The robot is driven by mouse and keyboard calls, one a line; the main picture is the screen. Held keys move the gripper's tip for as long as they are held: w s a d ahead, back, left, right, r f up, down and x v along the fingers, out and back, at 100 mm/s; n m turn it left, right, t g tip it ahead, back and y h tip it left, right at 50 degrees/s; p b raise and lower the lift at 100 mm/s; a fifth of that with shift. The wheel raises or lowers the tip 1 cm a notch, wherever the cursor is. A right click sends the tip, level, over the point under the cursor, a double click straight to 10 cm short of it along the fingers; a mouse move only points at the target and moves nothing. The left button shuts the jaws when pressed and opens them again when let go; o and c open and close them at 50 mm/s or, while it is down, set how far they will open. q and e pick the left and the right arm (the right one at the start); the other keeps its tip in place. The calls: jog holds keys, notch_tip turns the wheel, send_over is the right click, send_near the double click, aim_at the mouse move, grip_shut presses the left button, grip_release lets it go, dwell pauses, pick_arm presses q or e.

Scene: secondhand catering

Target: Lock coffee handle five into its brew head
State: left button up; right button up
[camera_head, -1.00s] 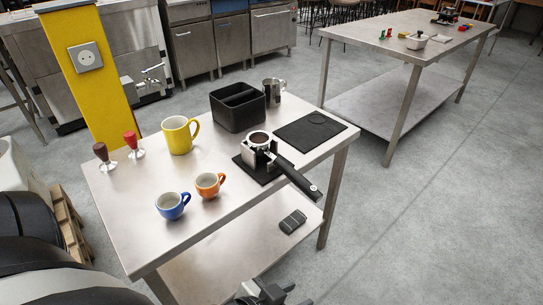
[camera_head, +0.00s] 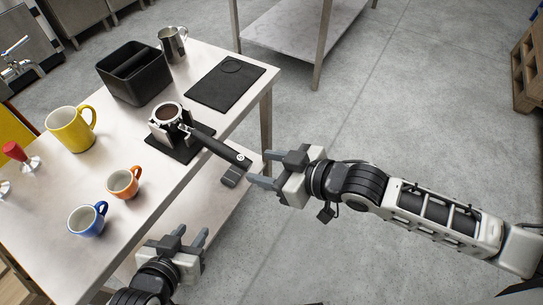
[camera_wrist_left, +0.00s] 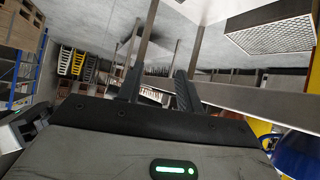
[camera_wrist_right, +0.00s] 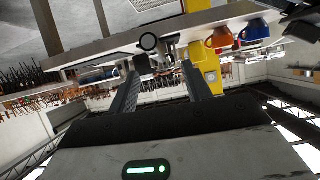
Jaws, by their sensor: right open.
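The coffee handle (camera_head: 217,147), a portafilter with dark grounds in its basket (camera_head: 168,111), rests in a metal stand on a black mat. Its black grip slants over the table's front edge and has a small white mark near the end. My right gripper (camera_head: 268,168) is open and empty, just beyond the grip's end and apart from it. In the right wrist view the grip's round end (camera_wrist_right: 148,42) shows ahead, between and above the fingertips. My left gripper (camera_head: 192,236) is open and empty by the table's near edge. No brew head is in view.
A blue cup (camera_head: 86,220), an orange cup (camera_head: 122,184), a yellow mug (camera_head: 70,130) and a red-handled tamper (camera_head: 15,151) stand left on the table. A black knock box (camera_head: 134,85), steel jug (camera_head: 172,44) and flat black mat (camera_head: 225,85) are behind.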

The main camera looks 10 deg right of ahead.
aim_at(243, 159)
jog(key=w+a+f+b, duration=0.2)
jog(key=b, duration=0.1)
jog(key=shift+w, duration=0.4)
jog(key=shift+b+x, duration=1.1)
jog(key=shift+w+a+f, duration=0.2)
jog(key=shift+a, duration=0.05)
jog(key=shift+b+x, duration=0.4)
jog(key=shift+x, duration=0.7)
pick_arm(q)
jog(key=shift+w+d+f+n+t+h+b, duration=0.15)
jog(key=shift+d+f+t, duration=0.05)
jog(key=shift+f, duration=0.35)
jog(key=shift+w+d+f+n+t+h+b, duration=0.15)
jog(key=shift+d+f+t, duration=0.05)
jog(key=shift+f, duration=0.35)
pick_arm(e)
jog(key=shift+x, duration=0.85)
